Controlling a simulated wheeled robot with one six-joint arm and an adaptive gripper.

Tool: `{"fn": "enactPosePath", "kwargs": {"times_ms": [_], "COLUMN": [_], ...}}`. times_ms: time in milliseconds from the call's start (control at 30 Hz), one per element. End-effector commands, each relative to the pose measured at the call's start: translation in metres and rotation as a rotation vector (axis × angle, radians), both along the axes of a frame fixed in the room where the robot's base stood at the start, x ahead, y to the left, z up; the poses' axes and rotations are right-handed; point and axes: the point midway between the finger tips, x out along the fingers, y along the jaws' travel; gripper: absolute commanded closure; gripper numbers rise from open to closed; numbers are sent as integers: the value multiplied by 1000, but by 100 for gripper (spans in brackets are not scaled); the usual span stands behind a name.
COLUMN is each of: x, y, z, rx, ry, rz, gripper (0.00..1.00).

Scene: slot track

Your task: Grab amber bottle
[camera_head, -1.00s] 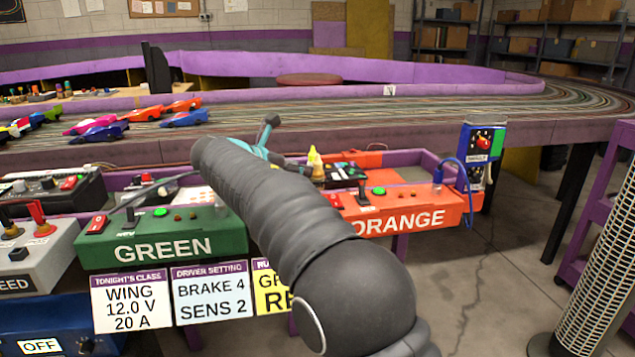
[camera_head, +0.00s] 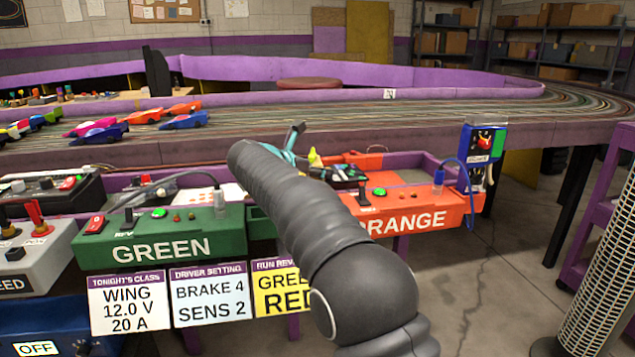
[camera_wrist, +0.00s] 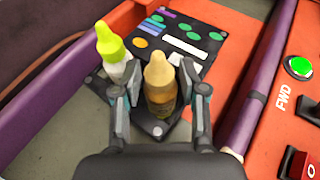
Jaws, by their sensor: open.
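The amber bottle (camera_wrist: 160,88) stands in the wrist view with its tan cone cap up, between the two fingers of my gripper (camera_wrist: 158,108). My gripper is open, with the right finger close beside the bottle and a wider gap on the left. A second bottle, whitish with a yellow-green cap (camera_wrist: 112,52), stands just left of the amber one, close to the left finger. In the head view my arm hides most of the gripper (camera_head: 292,140), and the amber bottle cannot be made out there.
The orange control box (camera_head: 425,205) with switches stands at the right, and the green box (camera_head: 160,235) at the left. A purple rail (camera_wrist: 270,75) runs close on the right.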

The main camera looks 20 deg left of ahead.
Motion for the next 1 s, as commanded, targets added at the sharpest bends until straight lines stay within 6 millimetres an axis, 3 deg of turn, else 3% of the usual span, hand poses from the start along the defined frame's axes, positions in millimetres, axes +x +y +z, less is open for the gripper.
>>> {"fn": "enactPosePath", "kwargs": {"times_ms": [33,167,200,567,900,1000], "x": [0,0,0,0,0,1], "y": [0,0,0,0,0,-13], "z": [0,0,0,5,43,49], "rx": [0,0,0,1,2,0], "ry": [0,0,0,0,-2,0], "rz": [0,0,0,0,0,-1], "gripper": [65,98,100,100,100,100]}}
